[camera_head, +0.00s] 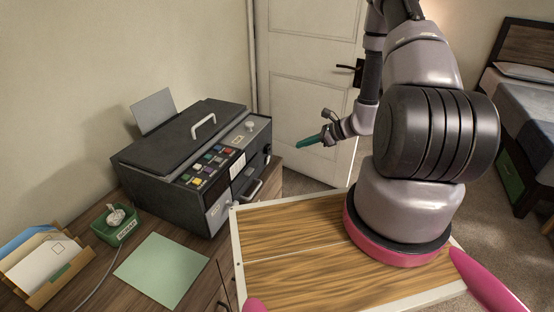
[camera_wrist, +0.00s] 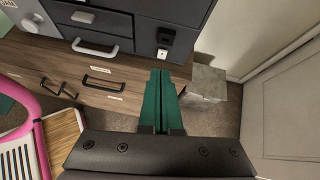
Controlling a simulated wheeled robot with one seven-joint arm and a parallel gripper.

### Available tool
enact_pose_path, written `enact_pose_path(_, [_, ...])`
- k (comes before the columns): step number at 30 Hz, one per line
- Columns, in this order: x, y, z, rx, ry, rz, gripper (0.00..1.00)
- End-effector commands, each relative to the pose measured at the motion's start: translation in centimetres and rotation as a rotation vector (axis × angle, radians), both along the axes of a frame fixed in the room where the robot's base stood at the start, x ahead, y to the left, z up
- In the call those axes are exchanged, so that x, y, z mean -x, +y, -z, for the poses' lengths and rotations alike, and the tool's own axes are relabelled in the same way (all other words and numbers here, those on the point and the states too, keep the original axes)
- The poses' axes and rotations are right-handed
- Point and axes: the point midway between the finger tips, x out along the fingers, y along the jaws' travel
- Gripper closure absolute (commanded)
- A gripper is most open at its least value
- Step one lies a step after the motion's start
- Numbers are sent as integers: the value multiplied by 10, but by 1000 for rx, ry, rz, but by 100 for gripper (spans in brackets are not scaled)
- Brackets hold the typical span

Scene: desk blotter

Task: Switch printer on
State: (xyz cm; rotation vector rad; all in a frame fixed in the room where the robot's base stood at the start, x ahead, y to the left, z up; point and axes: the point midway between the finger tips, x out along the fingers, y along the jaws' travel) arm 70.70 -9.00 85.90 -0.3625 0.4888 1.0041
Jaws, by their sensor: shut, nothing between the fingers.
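The printer (camera_head: 165,190) is a dark grey box on the desk at the left of the head view, with coloured buttons on top and a lifted sheet at the back. Its lower part shows at the top of the wrist view (camera_wrist: 135,35). A black switch-like part (camera_wrist: 166,36) sits on its face there, with a small light-edged fitting just below; I cannot tell whether it is on. My gripper (camera_head: 299,144) has green fingers, shut and empty, to the right of the printer and apart from it. The fingertips (camera_wrist: 160,72) appear below the switch-like part in the wrist view.
The desk (camera_head: 120,262) holds a green box with crumpled paper (camera_head: 116,222), a pale green sheet (camera_head: 162,268) and a paper tray (camera_head: 48,275). A grey block (camera_wrist: 206,83) stands right of my fingers. A door (camera_head: 308,85) is behind.

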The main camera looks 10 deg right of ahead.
Motion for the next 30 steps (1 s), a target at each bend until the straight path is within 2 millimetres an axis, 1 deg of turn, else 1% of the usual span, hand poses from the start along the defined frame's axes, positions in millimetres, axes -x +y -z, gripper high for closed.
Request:
enact_pose_path(1, [4, -3, 16, -10, 21, 31, 100])
enact_pose_path(3, [7, -7, 30, -17, 39, 65, 100])
enact_pose_path(7, [10, -10, 47, -23, 60, 103, 100])
enact_pose_path(10, [11, -11, 51, -25, 65, 114, 100])
enact_pose_path(19, [11, -11, 51, -24, 64, 113, 100])
enact_pose_path(22, [9, -8, 53, -24, 64, 112, 100])
enact_pose_path(26, [2, 2, 62, -25, 64, 110, 100])
enact_pose_path(30, [-11, 21, 78, -24, 65, 108, 100])
